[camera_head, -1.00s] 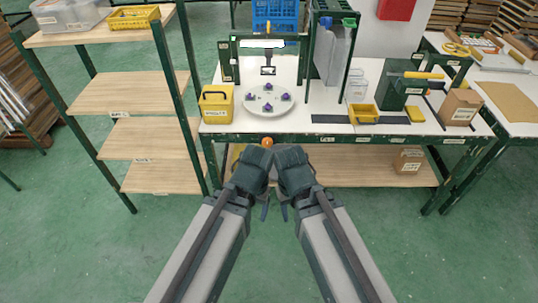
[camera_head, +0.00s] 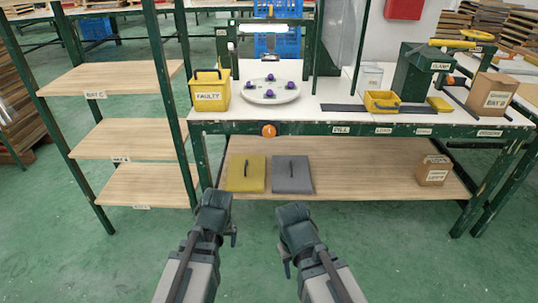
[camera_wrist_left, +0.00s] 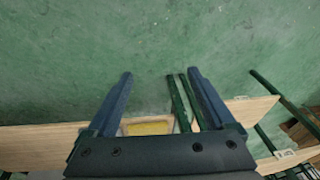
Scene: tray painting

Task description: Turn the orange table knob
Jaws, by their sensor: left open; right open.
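The orange knob (camera_head: 268,130) sits on the front edge of the white-topped table (camera_head: 320,115), below the round plate. My left gripper (camera_head: 228,238) is low in front of the table, below and left of the knob and apart from it. In the left wrist view its two fingers (camera_wrist_left: 158,100) are spread with nothing between them. My right gripper (camera_head: 288,262) is below and slightly right of the knob, also in front of the table and apart from it. It points downward and holds nothing that I can see.
A white round plate (camera_head: 258,95) with several purple pieces stands behind the knob. A yellow box (camera_head: 209,93) marked faulty is left of it. Wooden shelves (camera_head: 110,90) stand at left; green floor is clear in front.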

